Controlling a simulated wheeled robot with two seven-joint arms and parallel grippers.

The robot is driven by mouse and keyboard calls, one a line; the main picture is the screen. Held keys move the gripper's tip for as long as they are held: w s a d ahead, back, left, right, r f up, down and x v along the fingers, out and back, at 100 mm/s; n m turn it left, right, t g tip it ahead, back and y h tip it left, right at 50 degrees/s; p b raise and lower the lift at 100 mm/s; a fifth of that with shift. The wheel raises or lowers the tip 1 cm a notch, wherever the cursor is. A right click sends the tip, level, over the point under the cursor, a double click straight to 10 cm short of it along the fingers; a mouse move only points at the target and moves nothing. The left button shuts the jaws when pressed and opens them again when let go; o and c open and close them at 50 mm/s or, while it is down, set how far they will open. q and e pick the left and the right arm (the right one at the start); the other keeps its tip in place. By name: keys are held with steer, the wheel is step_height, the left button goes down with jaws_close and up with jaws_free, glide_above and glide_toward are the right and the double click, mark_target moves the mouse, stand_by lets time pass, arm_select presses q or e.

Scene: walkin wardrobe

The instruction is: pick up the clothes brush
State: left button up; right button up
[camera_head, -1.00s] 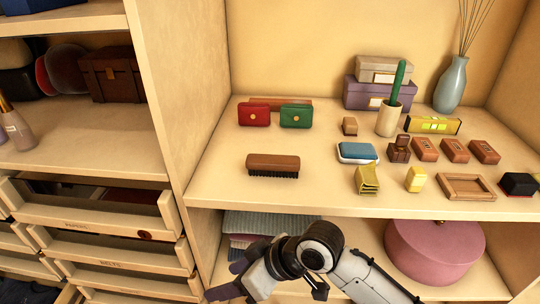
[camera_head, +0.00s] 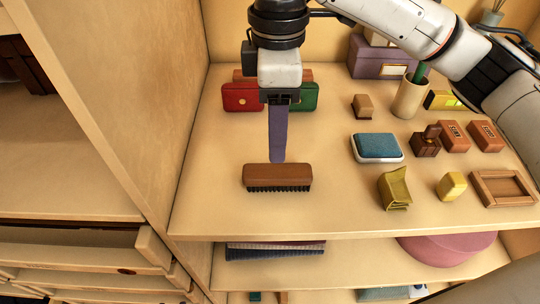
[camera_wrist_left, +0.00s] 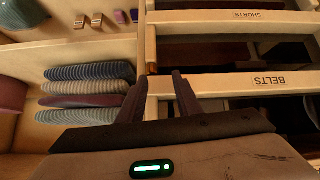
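The clothes brush (camera_head: 277,174) has a brown wooden back and dark bristles facing down. It lies lengthwise near the front of the shelf (camera_head: 225,210). My right gripper (camera_head: 277,157) points down at it, its visible purple finger ending at the brush's far upper edge. I cannot tell whether it touches. Only one finger shows, so the opening is hidden. My left gripper (camera_wrist_left: 160,78) shows only in the left wrist view, with its two dark fingers apart and nothing between them, before the drawer labelled BELTS (camera_wrist_left: 245,84).
Red (camera_head: 241,97) and green (camera_head: 307,97) wallets stand behind my right gripper. A blue-topped case (camera_head: 377,147), a yellow folded item (camera_head: 394,188) and small boxes sit to the right. A wooden upright (camera_head: 150,110) bounds the left. Shelf left of the brush is clear.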

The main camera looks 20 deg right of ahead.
glide_above(277, 171)
step_height(277, 171, down, 5)
steer(key=shift+w+r, duration=0.1)
steer(key=shift+r, duration=0.05)
step_height(277, 171, down, 4)
steer(key=shift+d+f, duration=0.1)
steer(key=shift+f, duration=0.5)
arm_select(q)
steer(key=shift+s+f, duration=0.45)
steer(key=shift+s, duration=0.25)
arm_select(e)
steer(key=c, duration=1.1)
steer(key=shift+c, duration=0.7)
arm_select(q)
steer(key=shift+s, duration=0.35)
arm_select(e)
step_height(277, 171, up, 10)
steer(key=shift+r, duration=0.1)
